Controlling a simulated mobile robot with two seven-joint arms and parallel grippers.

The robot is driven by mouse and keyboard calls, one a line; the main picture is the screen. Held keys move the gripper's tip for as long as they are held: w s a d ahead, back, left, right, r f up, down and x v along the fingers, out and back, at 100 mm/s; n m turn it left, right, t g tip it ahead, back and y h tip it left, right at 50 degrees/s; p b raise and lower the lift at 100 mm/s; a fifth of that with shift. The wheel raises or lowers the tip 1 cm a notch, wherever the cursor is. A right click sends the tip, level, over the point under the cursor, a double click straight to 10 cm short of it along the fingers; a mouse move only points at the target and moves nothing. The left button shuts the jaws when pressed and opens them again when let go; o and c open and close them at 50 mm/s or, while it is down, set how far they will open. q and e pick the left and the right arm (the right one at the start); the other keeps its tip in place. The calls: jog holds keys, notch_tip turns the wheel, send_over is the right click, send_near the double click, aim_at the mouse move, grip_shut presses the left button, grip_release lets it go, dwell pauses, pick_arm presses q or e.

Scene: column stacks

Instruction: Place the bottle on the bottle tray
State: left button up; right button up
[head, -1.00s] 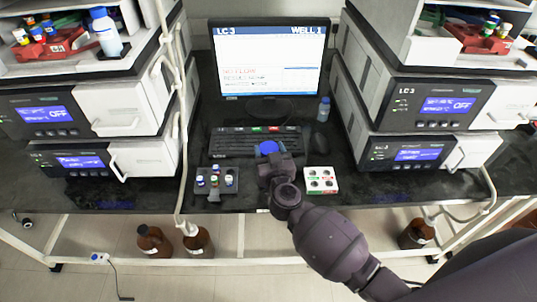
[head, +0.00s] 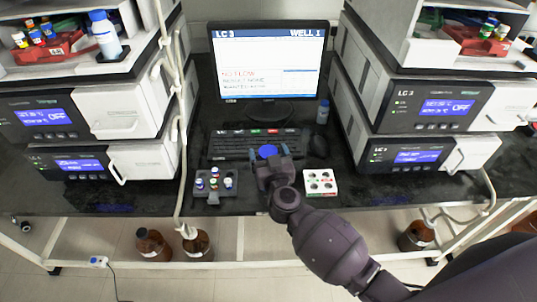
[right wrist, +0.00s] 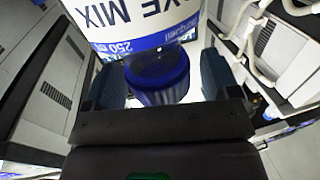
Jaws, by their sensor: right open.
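A bottle with a blue cap (head: 266,151) is at my right gripper (head: 273,165), over the desk near the keyboard. The arm hides its body in the head view. In the right wrist view, its white label (right wrist: 135,22) reads "MIX" and "250 ml" upside down. The blue cap there lies between the two fingers of the right gripper (right wrist: 160,88); they are open, and I cannot tell if they touch it. White trays top the left stack (head: 60,72) and right stack (head: 440,62); I cannot tell which is the bottle tray. My left gripper is out of view.
A white blue-capped bottle (head: 105,36) stands on the left stack beside a red vial rack (head: 45,50). Another red rack (head: 480,42) is on the right stack. A grey vial block (head: 228,184), a white vial block (head: 321,183) and a small bottle (head: 322,111) are on the desk.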

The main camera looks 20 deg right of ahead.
jog(key=s+a+p, duration=0.1)
jog(key=s+p, duration=0.1)
jog(key=s, duration=1)
